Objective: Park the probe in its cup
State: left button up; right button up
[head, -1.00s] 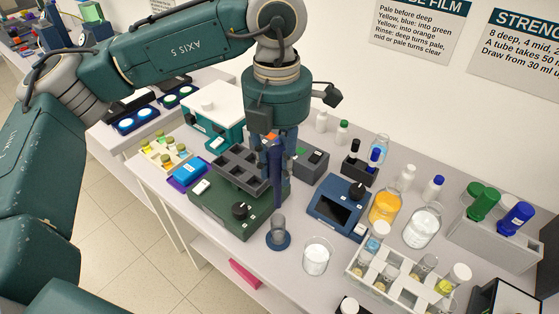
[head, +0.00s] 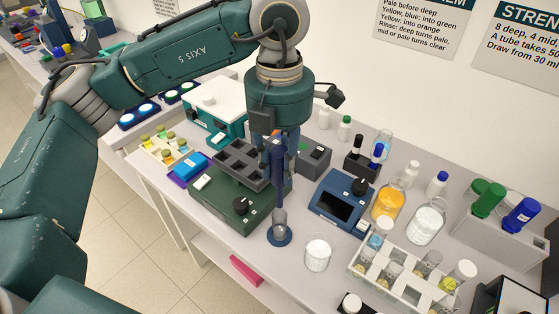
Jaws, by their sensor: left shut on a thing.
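The probe (head: 278,180) is a dark blue upright rod. My left gripper (head: 276,148) is shut on its upper part, and the wrist above hides some of the grip. The cup (head: 279,226) is a small grey see-through cylinder on a round blue base, standing on the bench near its front edge. The probe's lower end shows right at the cup's mouth in the head view. I cannot tell whether the tip is inside the rim or just above it. My right gripper is not in view.
A green device (head: 226,205) with a grey compartment tray (head: 243,163) stands left of the cup. A blue device with a dark screen (head: 337,205) is to the right. A beaker of white material (head: 317,255) stands close by. A tube rack (head: 405,285) is further right.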

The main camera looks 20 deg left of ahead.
aim_at(279, 203)
pick_arm(q)
jog(key=shift+f+b, duration=0.55)
jog(key=shift+f, duration=0.8)
notch_tip(279, 203, down, 4)
jog(key=b, duration=0.4)
jog(key=shift+f, duration=0.1)
jog(key=shift+f+b, duration=1.85)
jog(key=shift+f, duration=0.35)
jog(key=shift+f+b, duration=0.3)
jog(key=shift+b, duration=0.2)
jog(key=o, duration=1)
notch_tip(279, 203, up, 12)
jog(key=shift+r, duration=0.1)
